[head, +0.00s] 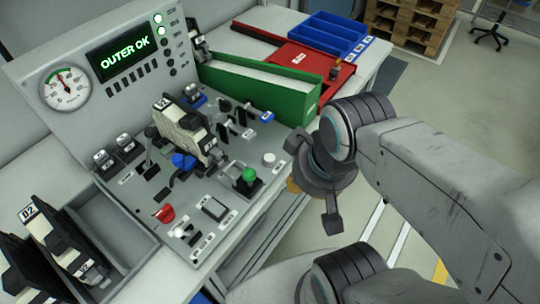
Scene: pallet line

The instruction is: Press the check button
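The test bench panel (140,205) carries several controls, and their small labels are too small to read, so I cannot tell which one is the check button. A white round button (268,159) sits near its right edge. A green knob (249,175) stands beside it, and a red control (164,213) is near the front. A relay-like module (180,128) stands upright on the panel. The screen (125,60) reads "OUTER OK" in green. My gripper (314,182) hangs right of the panel, apart from the buttons, with its two dark fingers spread and nothing seen between them.
A grey tray (143,243) with modules, one marked D2, is at the front left. A green bin (262,92) stands behind the panel, with a red tray (313,66) and blue bin (330,35) beyond. A gauge (66,88) is left of the screen.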

